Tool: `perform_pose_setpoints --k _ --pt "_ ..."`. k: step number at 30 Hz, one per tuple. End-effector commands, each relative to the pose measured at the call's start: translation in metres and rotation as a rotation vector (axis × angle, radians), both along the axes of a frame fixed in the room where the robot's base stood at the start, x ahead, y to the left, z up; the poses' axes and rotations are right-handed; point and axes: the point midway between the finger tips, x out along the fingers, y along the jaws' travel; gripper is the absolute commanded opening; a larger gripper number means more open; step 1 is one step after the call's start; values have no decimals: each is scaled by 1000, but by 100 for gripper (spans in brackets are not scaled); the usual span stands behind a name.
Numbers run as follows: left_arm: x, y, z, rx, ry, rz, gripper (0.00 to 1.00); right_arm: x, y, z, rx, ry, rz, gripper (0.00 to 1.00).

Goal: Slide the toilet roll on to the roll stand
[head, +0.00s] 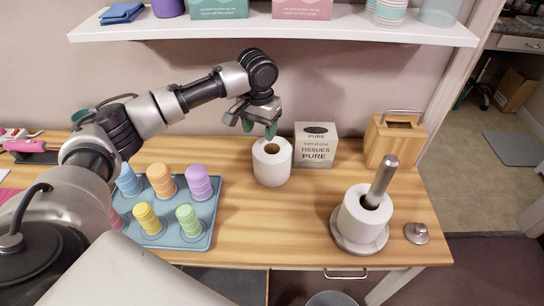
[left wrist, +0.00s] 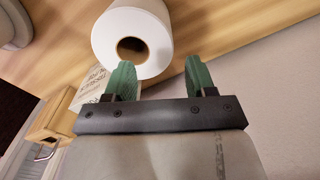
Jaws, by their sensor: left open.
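A white toilet roll (head: 272,168) stands upright on the wooden counter, its hole facing up. It also shows in the left wrist view (left wrist: 112,40). The roll stand has a grey round base (head: 343,243) and a metal post (head: 382,178); another white roll (head: 358,222) sits around the post. My left gripper (head: 259,127) is open and empty, just above and behind the upright toilet roll. In the left wrist view its green fingers (left wrist: 159,77) are spread near the roll's rim; I cannot tell whether they touch it. My right gripper is not in view.
A tissue box (head: 315,152) stands close behind the roll, and a wooden box with a handle (head: 391,142) is right of it. A metal knob (head: 416,233) lies right of the stand. A blue tray (head: 195,243) with several coloured stacks is left. A shelf (head: 280,27) hangs above.

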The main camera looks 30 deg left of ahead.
Motion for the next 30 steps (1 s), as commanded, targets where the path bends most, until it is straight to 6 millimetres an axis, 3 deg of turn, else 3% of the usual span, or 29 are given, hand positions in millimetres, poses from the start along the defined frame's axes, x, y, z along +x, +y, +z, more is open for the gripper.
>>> perform_pose_setpoints --k 9,19,28,30 --pt "-1 -3 -44 1 0 0 55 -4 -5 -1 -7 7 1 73" --pt "-1 -3 -50 1 -1 -1 54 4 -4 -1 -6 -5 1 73" --pt "-1 -3 -50 1 -1 -1 8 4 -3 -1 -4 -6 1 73" --pt "-1 -3 -50 0 -2 -1 5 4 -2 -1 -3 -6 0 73"
